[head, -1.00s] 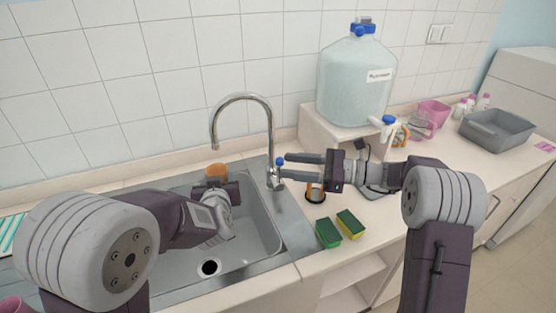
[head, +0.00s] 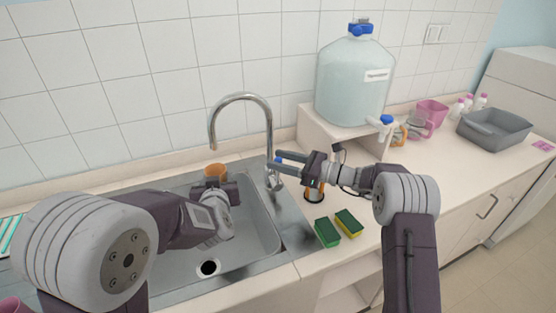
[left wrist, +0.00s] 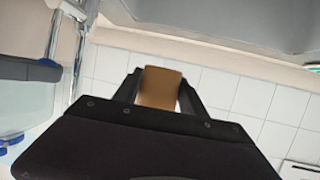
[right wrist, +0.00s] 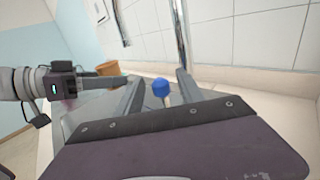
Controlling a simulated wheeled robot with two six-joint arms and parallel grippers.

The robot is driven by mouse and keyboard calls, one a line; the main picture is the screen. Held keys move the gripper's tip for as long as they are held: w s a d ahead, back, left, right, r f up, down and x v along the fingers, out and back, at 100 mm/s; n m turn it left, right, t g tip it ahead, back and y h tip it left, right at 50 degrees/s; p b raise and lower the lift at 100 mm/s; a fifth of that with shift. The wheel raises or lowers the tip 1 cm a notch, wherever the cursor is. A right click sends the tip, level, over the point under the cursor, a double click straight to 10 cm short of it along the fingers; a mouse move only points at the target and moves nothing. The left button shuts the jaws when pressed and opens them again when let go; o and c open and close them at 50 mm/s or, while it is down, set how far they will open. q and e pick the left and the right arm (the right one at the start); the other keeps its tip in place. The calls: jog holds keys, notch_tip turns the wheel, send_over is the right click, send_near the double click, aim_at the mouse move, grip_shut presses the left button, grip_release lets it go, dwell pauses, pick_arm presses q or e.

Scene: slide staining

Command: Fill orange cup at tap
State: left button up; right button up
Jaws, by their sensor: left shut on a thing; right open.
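The orange cup (head: 216,171) is held over the back of the sink basin, a little below the spout and near its open end. My left gripper (head: 215,181) is shut on it. The cup also shows between the fingers in the left wrist view (left wrist: 160,86) and at left in the right wrist view (right wrist: 108,68). The chrome tap (head: 270,130) arches over the basin; no water stream is visible. My right gripper (head: 277,163) is open at the tap's base. The tap's blue knob (right wrist: 160,87) shows between its fingers; I cannot tell whether they touch it.
The sink (head: 262,215) has a drain at its front. Two green-and-yellow sponges (head: 327,232) (head: 349,222) lie on the counter to its right. A large water bottle (head: 352,85) stands on a raised shelf behind my right arm. A grey tub (head: 494,130) stands at far right.

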jog(key=shift+w+a, duration=0.2)
jog(key=shift+a, duration=0.15)
grip_shut()
dwell(1.2)
